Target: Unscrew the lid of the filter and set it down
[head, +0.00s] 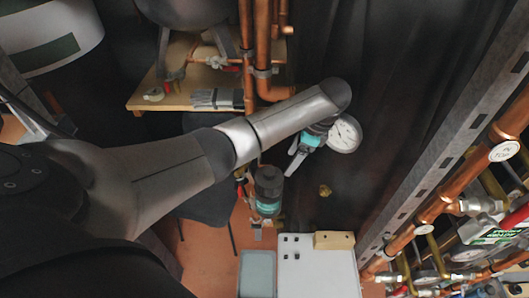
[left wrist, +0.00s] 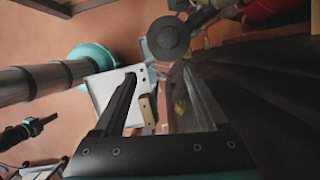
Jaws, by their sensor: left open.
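The filter (head: 266,205) has a teal body and a dark round lid (head: 268,178), which sits on top of it in the head view. In the left wrist view the lid (left wrist: 168,38) shows from above as a dark disc with a small round mark in its middle. My left gripper (head: 294,165) is open and empty, a little up and right of the filter in the head view. In the left wrist view its two fingers (left wrist: 160,76) are spread apart, and the lid lies beyond their tips, not between them. My right gripper does not show clearly.
A pale panel (head: 318,275) with a wooden block (head: 334,240) stands below the filter, beside a grey tray (head: 258,272). Copper pipes (head: 262,50) rise behind; a metal frame with pipes (head: 440,165) stands right.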

